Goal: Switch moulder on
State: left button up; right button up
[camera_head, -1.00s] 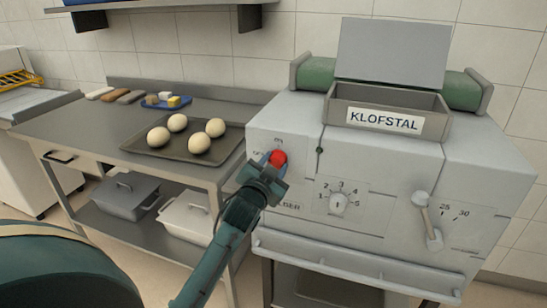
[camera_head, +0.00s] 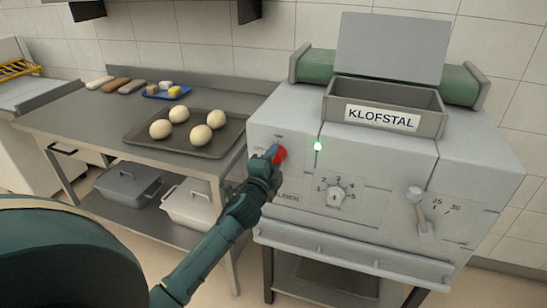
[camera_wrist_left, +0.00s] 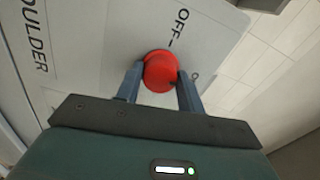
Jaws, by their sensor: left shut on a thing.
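The moulder (camera_head: 285,115) is a grey machine labelled KLOFSTAL, with a hopper on top. Its red round switch knob (camera_head: 279,154) sits at the upper left of the front, beside OFF and ON markings. My left gripper (camera_head: 270,160) is at the knob, shut on it and partly covering it. In the left wrist view the red knob (camera_wrist_left: 160,71) lies between the two fingers (camera_wrist_left: 158,85), near the word OFF. A small lamp (camera_head: 318,146) right of the knob glows green. My right gripper is not in view.
A numbered dial (camera_head: 335,194) and a lever (camera_head: 419,210) are on the moulder's front.

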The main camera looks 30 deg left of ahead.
pick_arm(q)
jog(key=shift+m, duration=0.8)
jog(key=o, duration=1)
jog(key=b+v, duration=0.1)
jog(key=v, duration=1.2)
